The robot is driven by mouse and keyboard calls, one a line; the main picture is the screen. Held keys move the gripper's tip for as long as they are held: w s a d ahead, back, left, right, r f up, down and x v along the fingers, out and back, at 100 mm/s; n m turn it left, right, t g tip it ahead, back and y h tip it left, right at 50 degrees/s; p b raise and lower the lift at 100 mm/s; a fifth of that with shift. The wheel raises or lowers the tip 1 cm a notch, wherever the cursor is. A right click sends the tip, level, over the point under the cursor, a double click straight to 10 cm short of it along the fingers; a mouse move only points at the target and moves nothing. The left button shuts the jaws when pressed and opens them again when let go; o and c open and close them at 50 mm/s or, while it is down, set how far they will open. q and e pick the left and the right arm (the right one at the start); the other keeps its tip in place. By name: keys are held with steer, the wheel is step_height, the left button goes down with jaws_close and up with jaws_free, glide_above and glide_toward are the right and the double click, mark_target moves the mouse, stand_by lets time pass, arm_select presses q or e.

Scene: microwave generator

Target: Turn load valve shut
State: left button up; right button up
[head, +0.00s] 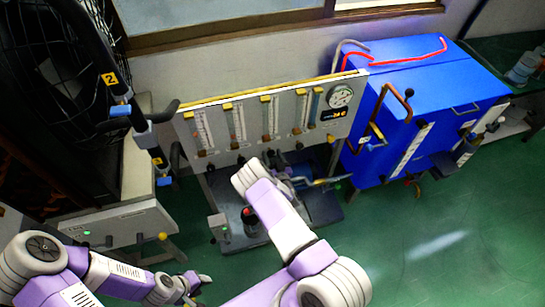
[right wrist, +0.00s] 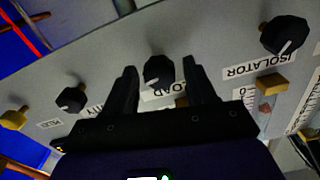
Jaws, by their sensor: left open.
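In the right wrist view, the load valve is a black knob (right wrist: 158,70) with a pale pointer line, on the grey panel (right wrist: 220,55) above a label reading "OAD", its first letter hidden. My right gripper (right wrist: 160,82) is open, one finger on each side of this knob, with a visible gap on both sides. I cannot tell how deep the fingers reach. In the head view, my right gripper (head: 276,160) is at the lower edge of the flowmeter panel (head: 250,110), and the arm hides the knob. My left gripper (head: 188,287) is open and low at the bottom left, away from the panel.
Neighbouring black knobs sit on both sides: one by the "ISOLATOR" label (right wrist: 285,35), another to the left (right wrist: 72,98). A blue cabinet (head: 425,90) with pipes stands right of the panel. A dark fan (head: 55,80) stands left. Green floor (head: 440,240) is open at lower right.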

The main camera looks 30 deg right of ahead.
steer(key=c, duration=0.9)
steer(key=shift+o, duration=0.2)
steer(key=shift+d+m, duration=0.1)
steer(key=shift+m, duration=0.9)
steer(key=o, duration=1)
steer(key=shift+o, duration=0.2)
steer(key=p+v, duration=0.2)
steer(key=v, duration=0.5)
steer(key=shift+s+a, duration=0.2)
steer(key=shift+s, duration=0.15)
steer(key=shift+f, duration=0.1)
